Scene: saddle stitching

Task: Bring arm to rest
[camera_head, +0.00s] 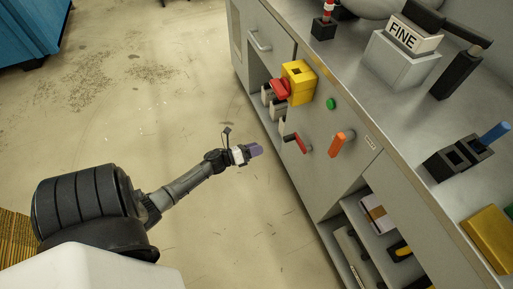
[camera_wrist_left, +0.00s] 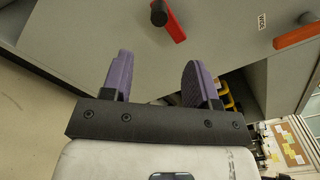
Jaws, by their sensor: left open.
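My left arm comes in from the left in the head view, and its gripper (camera_head: 255,150) hangs over the floor, short of the grey bench front. In the left wrist view the two purple fingers of the left gripper (camera_wrist_left: 158,82) stand wide apart with nothing between them. A red lever (camera_head: 298,143) on the bench front lies just beyond the gripper; it also shows in the wrist view (camera_wrist_left: 172,25). An orange handle (camera_head: 341,144) is further right on the same panel. My right gripper is in neither view.
The bench top (camera_head: 360,110) carries a block marked FINE (camera_head: 413,36), a black holder (camera_head: 458,158) and a yellow block (camera_head: 489,238). A yellow box with a red part (camera_head: 298,82) and a green button (camera_head: 331,104) are on its front. The floor (camera_head: 190,110) around my arm is clear.

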